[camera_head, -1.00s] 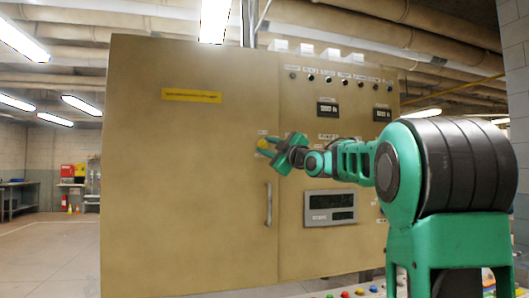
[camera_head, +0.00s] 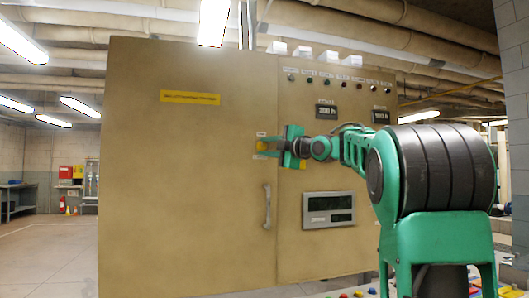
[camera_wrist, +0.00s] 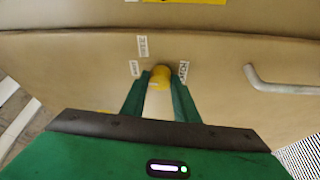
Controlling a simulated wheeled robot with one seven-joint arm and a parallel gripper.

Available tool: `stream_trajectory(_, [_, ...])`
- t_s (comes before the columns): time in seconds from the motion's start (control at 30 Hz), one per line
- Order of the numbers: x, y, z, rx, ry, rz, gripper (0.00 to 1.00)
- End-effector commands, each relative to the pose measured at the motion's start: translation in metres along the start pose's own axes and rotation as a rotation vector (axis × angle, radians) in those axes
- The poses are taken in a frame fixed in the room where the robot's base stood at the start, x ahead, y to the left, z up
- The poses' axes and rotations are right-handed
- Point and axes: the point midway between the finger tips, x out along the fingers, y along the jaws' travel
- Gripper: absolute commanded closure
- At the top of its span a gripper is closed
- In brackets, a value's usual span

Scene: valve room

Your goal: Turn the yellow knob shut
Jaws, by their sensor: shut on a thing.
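The yellow knob (camera_head: 263,146) sits on the front of the tan cabinet, left of the door seam. It also shows in the wrist view (camera_wrist: 160,74), between the fingertips, with small white labels around it. My green gripper (camera_head: 279,147) reaches it from the right and is shut on the knob; in the wrist view my gripper (camera_wrist: 159,82) has one finger on each side of it. The knob's lower part and its pointer, if any, cannot be made out.
The tan cabinet (camera_head: 180,200) fills the middle. A door handle (camera_head: 267,206) hangs below the knob. A display panel (camera_head: 329,209) and a row of small indicators (camera_head: 339,80) are on the right side. Coloured buttons (camera_head: 358,293) show at the bottom. Open floor lies at the left.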

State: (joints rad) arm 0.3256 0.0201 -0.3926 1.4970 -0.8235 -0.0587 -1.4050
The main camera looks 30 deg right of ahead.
Motion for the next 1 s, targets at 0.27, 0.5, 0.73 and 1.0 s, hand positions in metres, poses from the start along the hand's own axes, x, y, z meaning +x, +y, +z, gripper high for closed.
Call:
stream_trajectory(0.27, [0.002,-0.004,-0.004,0.001,0.008,-0.007,0.95])
stream_trajectory(0.5, [0.001,-0.003,-0.002,0.001,0.005,-0.005,0.54])
stream_trajectory(0.73, [-0.003,-0.001,-0.001,0.0,0.002,-0.002,0.54])
stream_trajectory(1.0, [-0.042,-0.001,-0.001,0.001,0.001,-0.001,0.54])
